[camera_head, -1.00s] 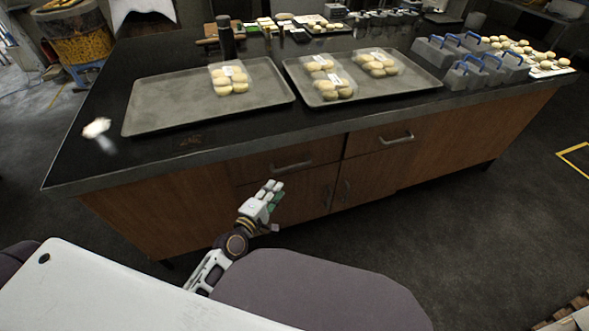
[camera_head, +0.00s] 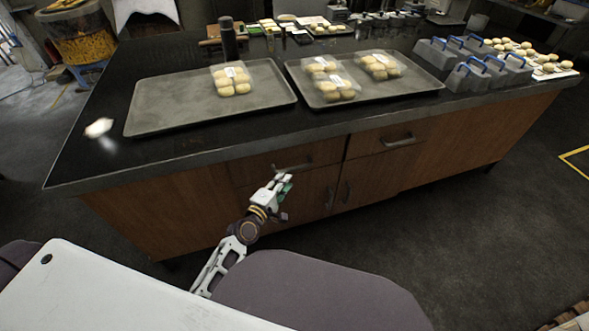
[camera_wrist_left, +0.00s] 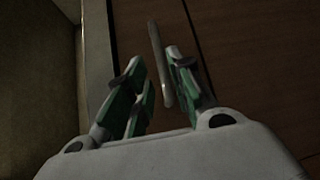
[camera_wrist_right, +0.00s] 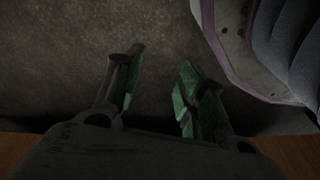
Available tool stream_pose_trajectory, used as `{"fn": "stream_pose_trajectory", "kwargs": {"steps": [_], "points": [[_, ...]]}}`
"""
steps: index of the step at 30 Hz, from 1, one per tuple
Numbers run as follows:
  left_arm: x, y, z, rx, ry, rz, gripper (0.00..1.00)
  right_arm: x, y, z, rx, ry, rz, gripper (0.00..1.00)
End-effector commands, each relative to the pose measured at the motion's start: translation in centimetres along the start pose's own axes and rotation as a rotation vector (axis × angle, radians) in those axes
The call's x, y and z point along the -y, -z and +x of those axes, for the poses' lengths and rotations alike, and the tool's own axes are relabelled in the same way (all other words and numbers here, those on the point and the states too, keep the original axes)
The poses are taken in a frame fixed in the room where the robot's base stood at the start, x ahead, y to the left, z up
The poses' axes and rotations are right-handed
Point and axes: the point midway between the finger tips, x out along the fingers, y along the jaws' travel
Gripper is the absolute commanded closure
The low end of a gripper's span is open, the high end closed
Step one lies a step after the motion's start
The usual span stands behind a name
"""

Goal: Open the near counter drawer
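The counter has two shut drawers side by side under its dark top. The left drawer (camera_head: 325,153) has a metal bar handle (camera_head: 292,167), and the right drawer (camera_head: 367,143) has a similar handle (camera_head: 400,140). My left gripper (camera_head: 283,181) is right in front of the left drawer's handle and hides part of it. In the left wrist view, the gripper (camera_wrist_left: 153,65) is open and the bar handle (camera_wrist_left: 157,52) shows between its fingers, nearer the right one. I cannot tell whether they touch. My right gripper (camera_wrist_right: 161,60) is open and empty over the floor, outside the head view.
Two grey trays (camera_head: 150,124) with packs of buns stand on the counter (camera_head: 90,165). Grey blocks with blue handles (camera_head: 470,75) stand at the right end. Cupboard doors (camera_head: 370,183) lie below the drawers. Dark floor (camera_head: 480,240) is clear in front on the right.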

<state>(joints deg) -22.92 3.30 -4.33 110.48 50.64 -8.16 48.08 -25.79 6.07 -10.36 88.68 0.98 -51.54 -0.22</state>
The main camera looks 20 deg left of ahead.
Motion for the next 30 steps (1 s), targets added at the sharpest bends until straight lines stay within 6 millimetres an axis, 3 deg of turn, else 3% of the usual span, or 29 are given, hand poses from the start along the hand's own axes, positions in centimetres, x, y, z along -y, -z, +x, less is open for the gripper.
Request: {"fn": "stream_pose_trajectory", "kwargs": {"steps": [30], "points": [[0.0,0.0,8.2,0.000,0.000,-0.001,0.77,0.6,1.6,-2.5,0.005,0.010,-0.002,0.60]]}}
